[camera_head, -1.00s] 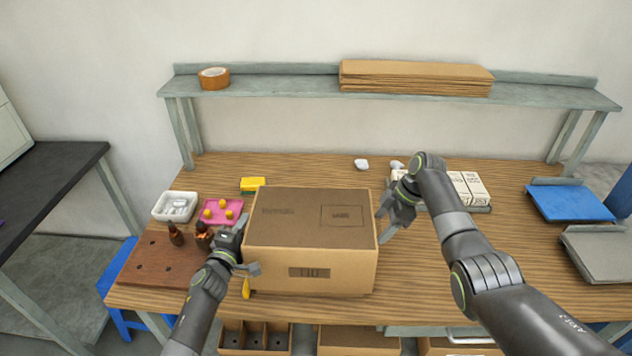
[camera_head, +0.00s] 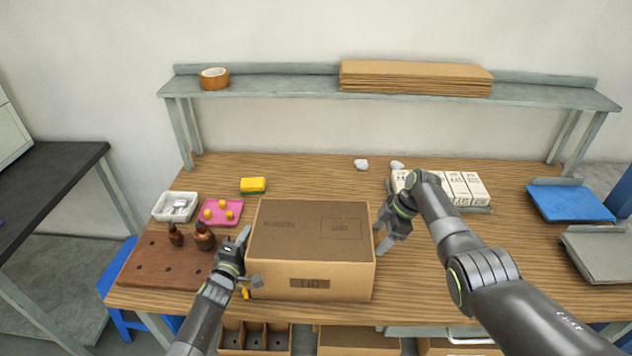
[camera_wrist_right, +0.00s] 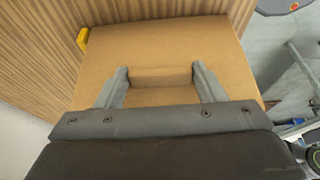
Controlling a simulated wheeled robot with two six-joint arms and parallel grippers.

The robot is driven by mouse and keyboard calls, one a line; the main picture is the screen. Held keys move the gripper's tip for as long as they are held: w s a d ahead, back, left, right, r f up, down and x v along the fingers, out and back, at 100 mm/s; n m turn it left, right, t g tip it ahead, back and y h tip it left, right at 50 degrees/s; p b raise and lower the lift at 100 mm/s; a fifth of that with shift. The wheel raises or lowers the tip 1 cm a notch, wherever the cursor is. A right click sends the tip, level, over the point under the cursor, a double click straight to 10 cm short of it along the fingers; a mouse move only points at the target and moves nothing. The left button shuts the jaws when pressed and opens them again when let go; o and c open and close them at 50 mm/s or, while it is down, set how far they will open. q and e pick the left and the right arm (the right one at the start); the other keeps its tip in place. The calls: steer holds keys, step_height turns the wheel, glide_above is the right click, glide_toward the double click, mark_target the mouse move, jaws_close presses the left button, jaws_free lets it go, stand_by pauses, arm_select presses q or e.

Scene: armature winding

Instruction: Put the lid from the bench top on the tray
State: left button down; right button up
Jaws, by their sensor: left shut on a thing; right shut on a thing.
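A large brown cardboard box-shaped piece (camera_head: 310,286), which seems to be the lid, has a dark printed label on its front. It is at the front middle of the bench top (camera_head: 480,260). My left gripper (camera_head: 246,262) is shut on its left side. My right gripper (camera_head: 380,232) is shut on its right side; in the right wrist view its fingers (camera_wrist_right: 162,82) flank a slot in the cardboard. Whether the piece touches the bench is unclear. Several trays show: a pink one (camera_head: 208,222), a white one (camera_head: 160,212) and a grey one under white cartons (camera_head: 474,209).
White cartons (camera_head: 462,187) stand at back right. A yellow sponge (camera_head: 253,185), brown bottles (camera_head: 204,238) and a wooden block (camera_head: 150,262) are at left. Blue (camera_head: 570,204) and grey (camera_head: 600,255) pieces lie at right. A shelf (camera_head: 290,82) runs behind.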

arm_select(q)
steer(key=c, duration=1.4)
jaws_free()
